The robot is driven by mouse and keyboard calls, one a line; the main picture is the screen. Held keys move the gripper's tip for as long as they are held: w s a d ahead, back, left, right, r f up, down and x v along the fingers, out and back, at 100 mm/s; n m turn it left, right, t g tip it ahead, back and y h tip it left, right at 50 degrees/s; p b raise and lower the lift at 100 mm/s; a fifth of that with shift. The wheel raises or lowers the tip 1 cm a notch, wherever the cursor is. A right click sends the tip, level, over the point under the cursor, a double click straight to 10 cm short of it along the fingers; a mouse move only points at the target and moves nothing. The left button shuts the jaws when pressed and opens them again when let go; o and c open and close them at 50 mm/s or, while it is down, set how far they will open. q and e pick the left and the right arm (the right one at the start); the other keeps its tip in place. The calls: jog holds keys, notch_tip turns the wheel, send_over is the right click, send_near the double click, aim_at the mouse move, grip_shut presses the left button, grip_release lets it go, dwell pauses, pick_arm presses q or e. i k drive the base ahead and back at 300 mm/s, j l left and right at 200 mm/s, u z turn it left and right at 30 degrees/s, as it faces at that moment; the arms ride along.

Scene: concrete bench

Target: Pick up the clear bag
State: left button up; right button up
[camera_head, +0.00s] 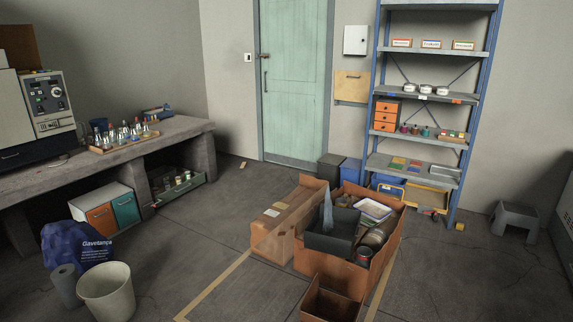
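I cannot make out a clear bag for certain. A pale grey pointed thing (328,214) stands up from a dark tray (325,243) in the open brown box; it may be a bag, but it is too small to tell. A dark blue bag (62,243) with white lettering sits on the floor at the left and does not look clear. Neither of my grippers shows in the head view.
The open brown box (330,268) holds several items, with a long brown carton (280,222) beside it. A pale bin (106,293) and a grey roll (66,285) stand by the blue bag. A concrete bench (170,137) lines the left. Floor between is clear.

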aim_at(328, 226)
jog(key=i+j+u, duration=0.25)
jog(key=i+u, duration=0.15)
jog(key=i, duration=0.65)
jog(key=i+u, duration=0.4)
jog(key=i, duration=0.65)
jog(key=i+z, duration=0.4)
jog(key=i, duration=0.15)
jog(key=i+j+z, duration=0.2)
jog(key=i+z, duration=0.25)
jog(key=i+j+z, duration=0.4)
jog(key=i, duration=0.15)
